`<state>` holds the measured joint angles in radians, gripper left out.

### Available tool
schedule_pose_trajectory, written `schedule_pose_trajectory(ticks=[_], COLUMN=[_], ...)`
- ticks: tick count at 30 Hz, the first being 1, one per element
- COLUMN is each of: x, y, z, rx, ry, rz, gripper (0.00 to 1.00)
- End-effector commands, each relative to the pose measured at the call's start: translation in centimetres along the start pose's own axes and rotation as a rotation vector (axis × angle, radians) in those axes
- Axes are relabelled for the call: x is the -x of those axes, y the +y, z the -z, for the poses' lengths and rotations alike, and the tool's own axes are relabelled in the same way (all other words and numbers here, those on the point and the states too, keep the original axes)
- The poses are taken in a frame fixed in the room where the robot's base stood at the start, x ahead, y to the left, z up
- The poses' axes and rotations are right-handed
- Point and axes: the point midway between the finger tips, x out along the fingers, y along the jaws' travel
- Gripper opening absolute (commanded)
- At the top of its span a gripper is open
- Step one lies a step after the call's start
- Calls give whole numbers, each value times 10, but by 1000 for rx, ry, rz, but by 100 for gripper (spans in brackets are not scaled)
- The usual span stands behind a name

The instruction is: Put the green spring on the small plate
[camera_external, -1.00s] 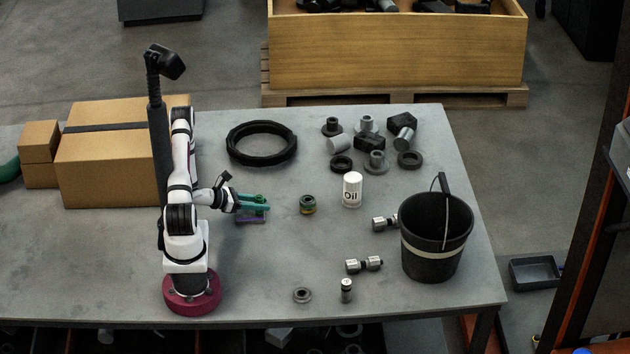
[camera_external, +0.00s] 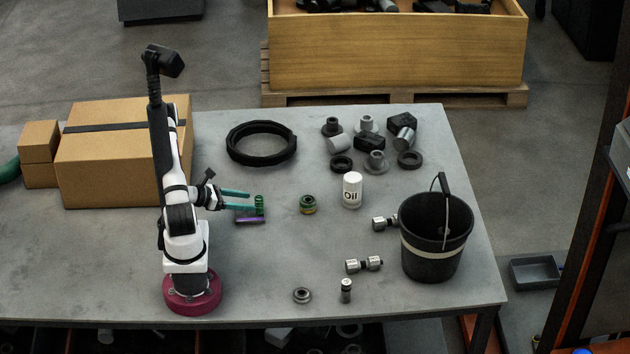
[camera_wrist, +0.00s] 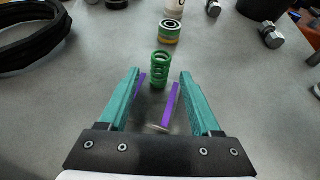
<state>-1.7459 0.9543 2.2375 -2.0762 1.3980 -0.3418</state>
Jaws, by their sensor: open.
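The green spring (camera_external: 259,204) stands upright at the right end of a small, purple-edged plate (camera_external: 250,220). In the wrist view the spring (camera_wrist: 161,66) is just beyond my fingertips, and the plate's purple strips (camera_wrist: 171,104) run between my fingers. The spring's base looks to be at the plate's far end; its exact contact is hard to tell. My gripper (camera_external: 249,200), with teal fingers, is open and empty at the left of the spring. In the wrist view its fingertips (camera_wrist: 160,74) are wide apart, clear of the spring on both sides.
A green-and-yellow ringed part (camera_external: 308,204) stands right of the spring, with a white oil can (camera_external: 352,190) beyond. A black ring (camera_external: 261,144) lies behind. A black bucket (camera_external: 436,240) stands at the right. Cardboard boxes (camera_external: 108,165) are at the left.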

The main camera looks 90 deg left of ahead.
Motion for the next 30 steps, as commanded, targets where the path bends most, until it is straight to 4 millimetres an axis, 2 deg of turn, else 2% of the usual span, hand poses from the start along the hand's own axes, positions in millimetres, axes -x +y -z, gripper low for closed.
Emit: schedule_pose_trajectory(ticks=[3,6,9,14,17,20,21,23,24,26,27,28,30], x=[32,52,63,67,56,32,28,32,41,65,85,101,133], y=[2,1,0,-1,-18,-80,-117,-173,-208,-253,-275,-287,-297], z=[0,0,0,0,-18,-63,-80,-99,-106,-109,-108,-107,-104], rx=[2,0,0,-3,-98,-396,-564,-828,-1016,-1317,-1533,-1702,-2097], ry=[0,0,0,0,5,9,3,-17,-39,-86,-129,-168,-270], rz=[-7,-5,-3,3,100,398,563,819,995,1265,1445,1575,1843], gripper=[65,65,65,65,65,65,65,65,65,65,65,65,65])
